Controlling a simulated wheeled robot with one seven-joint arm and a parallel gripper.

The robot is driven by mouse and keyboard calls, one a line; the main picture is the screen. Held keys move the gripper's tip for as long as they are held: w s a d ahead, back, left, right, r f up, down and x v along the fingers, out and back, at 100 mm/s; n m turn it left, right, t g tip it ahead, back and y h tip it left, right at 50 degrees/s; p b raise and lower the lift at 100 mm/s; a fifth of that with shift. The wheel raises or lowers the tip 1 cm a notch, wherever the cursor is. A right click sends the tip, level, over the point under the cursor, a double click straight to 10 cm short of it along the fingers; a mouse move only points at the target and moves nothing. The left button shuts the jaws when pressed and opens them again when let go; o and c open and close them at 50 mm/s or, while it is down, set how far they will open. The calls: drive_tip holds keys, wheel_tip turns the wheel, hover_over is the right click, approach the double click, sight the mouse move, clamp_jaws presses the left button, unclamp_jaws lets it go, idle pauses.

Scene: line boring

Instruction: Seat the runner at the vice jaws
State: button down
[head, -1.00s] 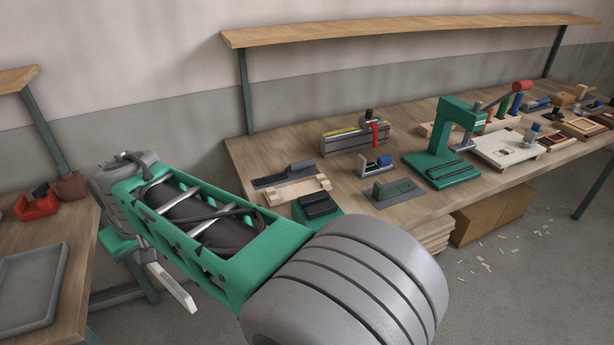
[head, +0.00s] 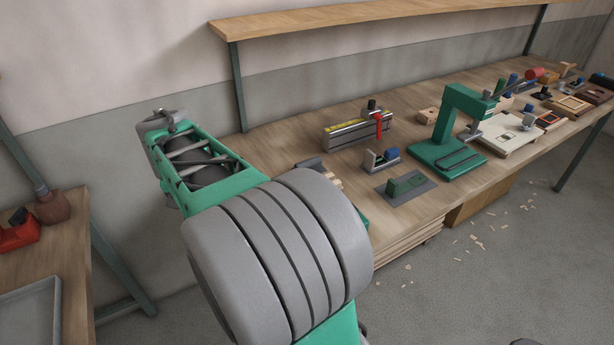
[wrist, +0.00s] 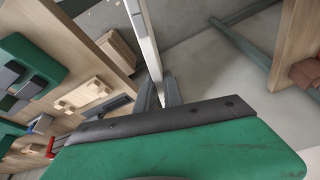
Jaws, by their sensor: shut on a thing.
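The runner appears to be the long pale strip (wrist: 147,38) in the wrist view. My gripper (wrist: 163,94) is shut on it near one end, and the strip extends away from the dark fingers. In the head view my own arm hides the gripper and the strip. A green body with dark grey bars (wrist: 28,72), apparently the vice, shows on the wooden bench at the left of the wrist view. The strip is apart from it. In the head view my arm covers most of that spot.
The bench (head: 446,196) holds a green press (head: 449,135), a green block on a grey plate (head: 405,184), a small blue-and-grey fixture (head: 382,159) and a long grey fixture (head: 357,131). A shelf (head: 370,15) runs above. A side table with a tray (head: 30,312) stands left.

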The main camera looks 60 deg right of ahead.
drive_tip(key=s+d+m+g+h+p, duration=0.1)
drive_tip(key=s+d+m+g, duration=0.3)
drive_tip(key=s+d+m, duration=1)
drive_tip(key=s+d+p, duration=0.1)
drive_tip(key=s+d, duration=0.8)
drive_tip(key=d, duration=0.1)
drive_tip(key=shift+s+f+m+g, duration=0.3)
drive_tip(key=shift+s+m, duration=0.05)
drive_tip(key=shift+m, duration=0.05)
drive_tip(key=shift+w+a+f+b, duration=0.1)
drive_tip(key=shift+f+b, duration=1.15)
drive_tip(key=shift+f, duration=0.15)
drive_tip(key=shift+f+b, duration=1.15)
drive_tip(key=shift+f, duration=0.1)
drive_tip(key=c, duration=1.4)
unclamp_jaws()
